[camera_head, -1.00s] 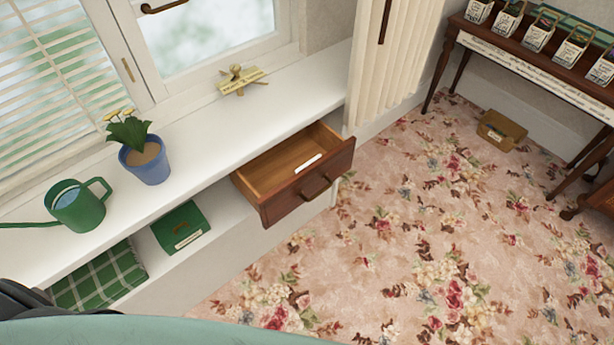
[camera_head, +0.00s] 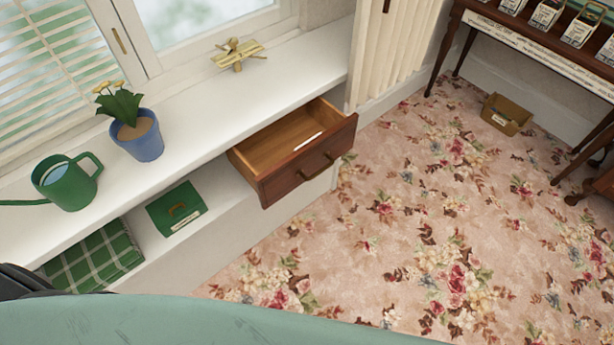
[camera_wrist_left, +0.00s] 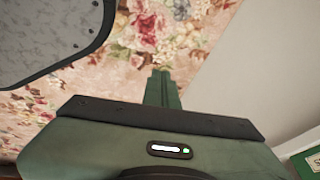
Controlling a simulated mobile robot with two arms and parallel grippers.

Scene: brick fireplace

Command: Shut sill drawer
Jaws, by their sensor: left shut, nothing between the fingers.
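The sill drawer (camera_head: 305,175), brown wood with a dark handle on its front, stands pulled out from under the white window sill (camera_head: 215,115). Its inside shows from above, with a white strip in it. In the left wrist view my left gripper (camera_wrist_left: 161,76) is shut and empty, pointing over the floral carpet (camera_wrist_left: 150,30). The drawer does not show clearly there. Neither gripper is in the head view, so the left gripper's distance from the drawer cannot be told.
On the sill are a green watering can (camera_head: 66,184), a blue flowerpot (camera_head: 138,138) and a brass ornament (camera_head: 238,54). A green box (camera_head: 176,207) and a checked cloth (camera_head: 93,258) lie in the niche below. A small brown box (camera_head: 506,115) sits on the floor. The carpet before the drawer is clear.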

